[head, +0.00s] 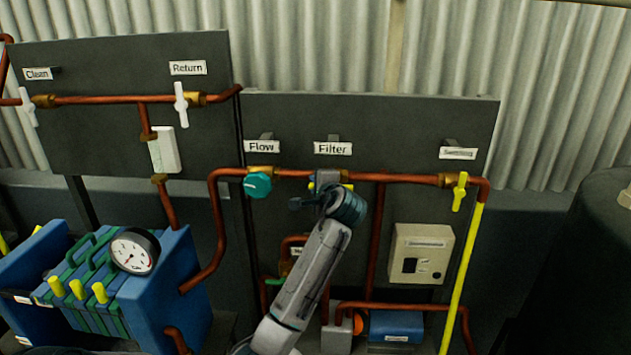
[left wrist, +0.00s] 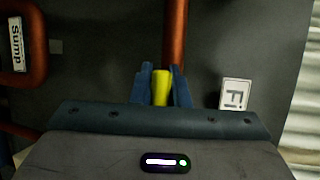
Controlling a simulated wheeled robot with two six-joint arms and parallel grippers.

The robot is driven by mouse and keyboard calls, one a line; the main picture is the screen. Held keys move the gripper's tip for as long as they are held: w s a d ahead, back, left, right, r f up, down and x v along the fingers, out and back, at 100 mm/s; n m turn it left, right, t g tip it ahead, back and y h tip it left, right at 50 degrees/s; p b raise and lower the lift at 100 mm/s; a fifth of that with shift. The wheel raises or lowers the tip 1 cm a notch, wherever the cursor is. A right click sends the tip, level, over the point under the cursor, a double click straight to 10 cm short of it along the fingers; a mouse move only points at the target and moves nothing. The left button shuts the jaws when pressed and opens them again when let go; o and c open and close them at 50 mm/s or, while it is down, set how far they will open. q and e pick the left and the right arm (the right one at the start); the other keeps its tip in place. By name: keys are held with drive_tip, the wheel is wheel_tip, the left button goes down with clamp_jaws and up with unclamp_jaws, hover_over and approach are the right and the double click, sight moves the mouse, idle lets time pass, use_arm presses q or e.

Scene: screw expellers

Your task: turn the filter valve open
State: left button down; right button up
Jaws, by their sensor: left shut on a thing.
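The filter valve sits on the copper pipe under the "Filter" label (head: 333,148) in the head view, mostly hidden there by my left gripper (head: 324,194). In the left wrist view its yellow handle (left wrist: 161,88) stands between the two blue fingers of my left gripper (left wrist: 162,78), which are shut on it. The handle lines up with the copper pipe (left wrist: 175,35) above it in that view. My left arm reaches up to the valve from below. My right gripper is not in view.
A teal flow valve (head: 257,185) is close to the left. A yellow-handled valve (head: 460,191) is further right on the same pipe. A switch box (head: 421,253) hangs below right. A blue filter press (head: 150,290) with a gauge (head: 134,251) stands at lower left.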

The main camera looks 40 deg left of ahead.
use_arm(q)
drive_tip(key=shift+f, duration=0.15)
idle(0.4)
drive_tip(key=c, duration=1.4)
unclamp_jaws()
drive_tip(key=shift+b+v, duration=1.75)
drive_tip(key=shift+v, duration=3.7)
